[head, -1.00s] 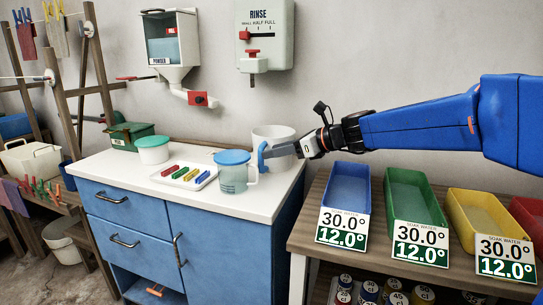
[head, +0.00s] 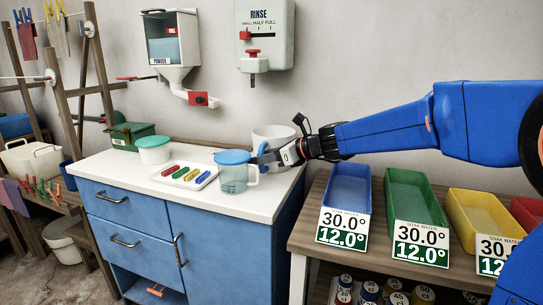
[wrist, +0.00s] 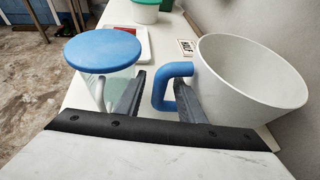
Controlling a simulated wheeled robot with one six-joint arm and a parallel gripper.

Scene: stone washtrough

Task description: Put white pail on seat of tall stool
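The white pail (head: 274,134), a wide white vessel with a blue side handle, stands upright at the back right of the white counter. It also shows at the right of the wrist view (wrist: 252,80). My gripper (head: 262,158) is at its handle side. In the wrist view my gripper (wrist: 160,98) is open, with the blue handle (wrist: 160,88) between its fingers. The right finger appears to be inside the handle loop and the left finger outside it. I cannot tell whether either touches. I cannot make out a tall stool in these frames.
A clear jug with a blue lid (head: 234,175) stands close to my left finger. A tray of coloured pegs (head: 184,176) and a green-lidded tub (head: 153,150) are farther left. Blue, green and yellow basins (head: 347,192) stand on the right-hand bench. Another white bucket (head: 62,236) is at lower left.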

